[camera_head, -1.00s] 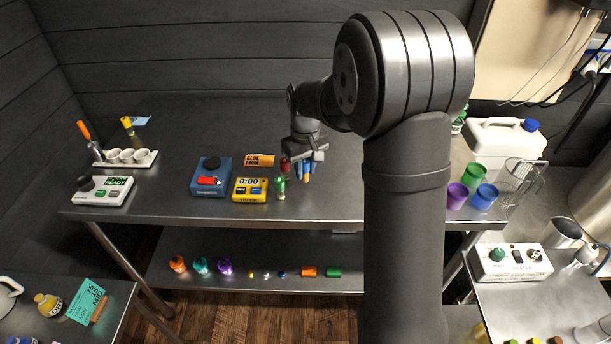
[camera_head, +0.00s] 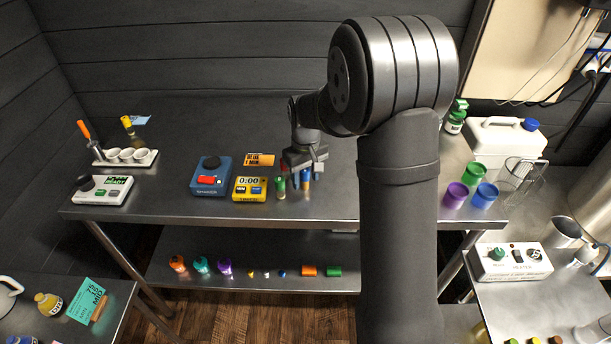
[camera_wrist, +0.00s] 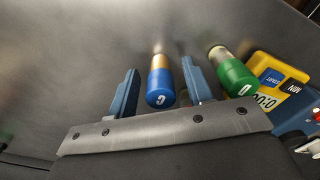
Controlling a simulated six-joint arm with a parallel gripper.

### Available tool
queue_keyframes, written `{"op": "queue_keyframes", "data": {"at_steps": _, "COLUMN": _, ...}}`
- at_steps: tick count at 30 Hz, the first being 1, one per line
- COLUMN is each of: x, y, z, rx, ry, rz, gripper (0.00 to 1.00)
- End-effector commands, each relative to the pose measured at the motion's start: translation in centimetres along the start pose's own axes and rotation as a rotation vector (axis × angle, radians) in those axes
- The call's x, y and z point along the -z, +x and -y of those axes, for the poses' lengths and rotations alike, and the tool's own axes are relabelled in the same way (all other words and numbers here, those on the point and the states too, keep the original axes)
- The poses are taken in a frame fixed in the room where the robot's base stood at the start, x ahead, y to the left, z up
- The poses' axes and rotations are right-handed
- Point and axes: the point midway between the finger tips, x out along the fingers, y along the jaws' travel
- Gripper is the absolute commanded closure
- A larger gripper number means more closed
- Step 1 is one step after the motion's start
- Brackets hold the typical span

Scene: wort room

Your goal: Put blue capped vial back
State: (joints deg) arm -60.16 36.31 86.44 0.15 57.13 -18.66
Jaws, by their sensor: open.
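The blue capped vial (camera_wrist: 160,88) shows in the wrist view between the two fingers of my gripper (camera_wrist: 160,92), marked with a letter on its cap. The fingers are open, with a gap on each side of the vial. In the head view my gripper (camera_head: 304,170) is over the steel bench, pointing down, and the blue capped vial (camera_head: 306,180) shows under it. A green capped vial (camera_wrist: 237,76) stands outside the fingers, to the right in the wrist view; in the head view it is left of my gripper (camera_head: 281,186). I cannot tell what the vials stand in.
A yellow timer (camera_head: 250,189) and a blue device (camera_head: 211,176) stand left of the vials. A white rack with cups (camera_head: 127,159) is at the far left. Purple, green and blue cups (camera_head: 456,195) stand at the right. The bench front (camera_head: 330,208) is clear.

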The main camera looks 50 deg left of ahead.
Motion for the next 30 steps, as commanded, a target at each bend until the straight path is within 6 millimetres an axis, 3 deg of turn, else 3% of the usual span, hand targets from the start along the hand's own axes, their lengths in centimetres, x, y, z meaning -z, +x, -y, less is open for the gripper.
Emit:
{"op": "queue_keyframes", "data": {"at_steps": 5, "x": 0.1, "y": -1.8, "z": 0.0, "rx": -0.001, "ry": 0.0, "rz": -0.004, "gripper": 0.54}}
{"op": "queue_keyframes", "data": {"at_steps": 18, "x": 0.1, "y": -10.6, "z": 0.0, "rx": -0.001, "ry": 0.0, "rz": -0.004, "gripper": 0.54}}
{"op": "queue_keyframes", "data": {"at_steps": 24, "x": 0.0, "y": -12.2, "z": 0.0, "rx": 0.0, "ry": 0.0, "rz": -0.001, "gripper": 0.54}}
{"op": "queue_keyframes", "data": {"at_steps": 30, "x": 0.0, "y": -12.3, "z": 0.0, "rx": 0.0, "ry": 0.0, "rz": 0.0, "gripper": 0.54}}
